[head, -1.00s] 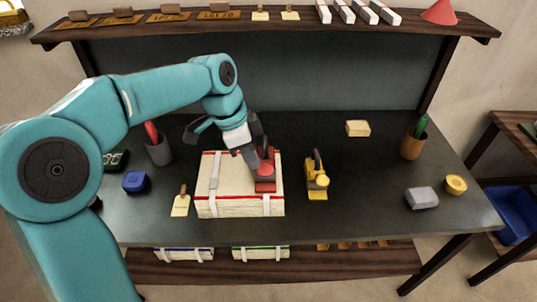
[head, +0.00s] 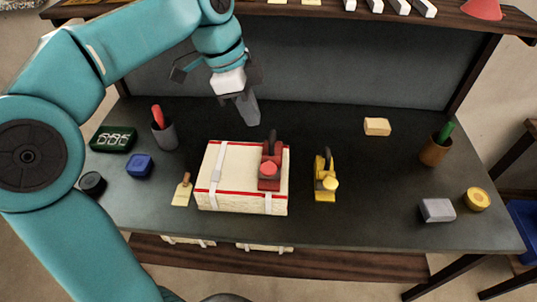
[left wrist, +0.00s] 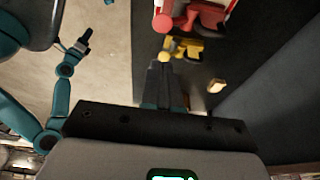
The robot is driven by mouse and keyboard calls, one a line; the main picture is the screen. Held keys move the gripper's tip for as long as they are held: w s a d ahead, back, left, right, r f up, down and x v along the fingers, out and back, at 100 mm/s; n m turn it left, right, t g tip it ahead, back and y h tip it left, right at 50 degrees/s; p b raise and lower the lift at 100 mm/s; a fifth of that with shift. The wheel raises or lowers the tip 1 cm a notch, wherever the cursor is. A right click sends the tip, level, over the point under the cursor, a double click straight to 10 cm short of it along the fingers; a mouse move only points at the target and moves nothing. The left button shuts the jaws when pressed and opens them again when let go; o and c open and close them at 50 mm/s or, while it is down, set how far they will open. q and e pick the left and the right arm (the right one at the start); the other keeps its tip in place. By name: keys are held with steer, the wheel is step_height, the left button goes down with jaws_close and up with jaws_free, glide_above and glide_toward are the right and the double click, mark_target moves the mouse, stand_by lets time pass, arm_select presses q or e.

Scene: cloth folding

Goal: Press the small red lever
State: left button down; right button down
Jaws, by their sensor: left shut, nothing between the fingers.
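The small red lever device (head: 270,170) sits on the right part of a pale, strapped box with red edges (head: 232,190). It has a red round knob in front and a dark handle standing up behind. My left gripper (head: 248,112) is shut and empty, above and behind the red device, apart from it. In the left wrist view the closed fingers (left wrist: 162,75) point towards the red device (left wrist: 198,14), cut by the top edge. A teal arm with a dark gripper (left wrist: 84,42), seemingly my right, shows there too; its jaws are too small to read.
A similar yellow device (head: 326,182) stands right of the box. A grey block (head: 437,210), yellow roll (head: 477,199) and brown cup (head: 436,150) are right. The table's middle right is clear.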

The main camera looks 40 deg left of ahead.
arm_select(q)
glide_toward(269, 168)
steer(key=x, duration=0.5)
steer(key=shift+w+d+f, duration=0.1)
steer(key=shift+w+d, duration=0.15)
steer(key=shift+s+a+f, duration=0.1)
steer(key=shift+s+f, duration=0.1)
steer(key=shift+f, duration=0.35)
steer(key=shift+w+f, duration=0.1)
steer(key=shift+w, duration=0.05)
steer(key=shift+b, duration=0.3)
